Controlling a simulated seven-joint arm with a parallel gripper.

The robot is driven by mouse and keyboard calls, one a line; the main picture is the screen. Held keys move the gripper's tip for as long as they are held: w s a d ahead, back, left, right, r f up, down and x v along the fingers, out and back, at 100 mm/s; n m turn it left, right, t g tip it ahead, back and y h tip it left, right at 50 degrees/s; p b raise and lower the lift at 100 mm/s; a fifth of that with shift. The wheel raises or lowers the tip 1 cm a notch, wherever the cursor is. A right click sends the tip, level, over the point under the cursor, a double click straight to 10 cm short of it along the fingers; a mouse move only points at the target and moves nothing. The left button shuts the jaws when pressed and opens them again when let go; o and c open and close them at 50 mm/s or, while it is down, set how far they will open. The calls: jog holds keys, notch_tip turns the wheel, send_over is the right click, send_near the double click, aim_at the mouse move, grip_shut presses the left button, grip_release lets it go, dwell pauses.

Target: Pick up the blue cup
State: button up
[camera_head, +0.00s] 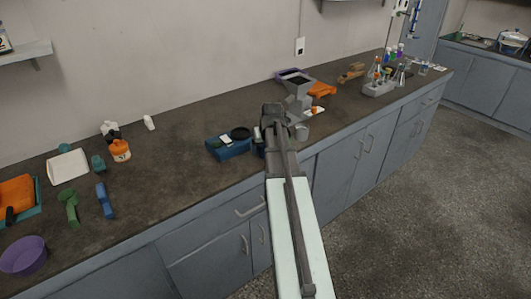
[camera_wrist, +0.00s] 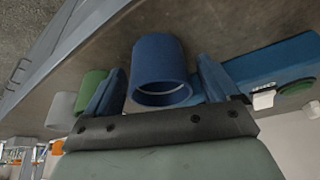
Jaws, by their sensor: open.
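In the wrist view the blue cup (camera_wrist: 160,55) stands on the dark countertop, its open rim facing the camera. My gripper (camera_wrist: 160,72) is open, with one blue finger on each side of the cup. I cannot tell whether either finger touches it. In the head view my arm hides most of the area where the cup stands, and my fingertips are not clearly visible there.
A blue device (camera_head: 228,147) stands left of my arm; its side also shows in the wrist view (camera_wrist: 262,72). A green cup (camera_wrist: 92,88) and a grey cup (camera_wrist: 62,110) stand close to one finger. A grey hopper (camera_head: 299,92) is behind. The counter's front edge is near.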

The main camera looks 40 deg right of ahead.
jog(key=shift+c, duration=0.3)
jog(key=c, duration=1)
jog(key=shift+r, duration=0.1)
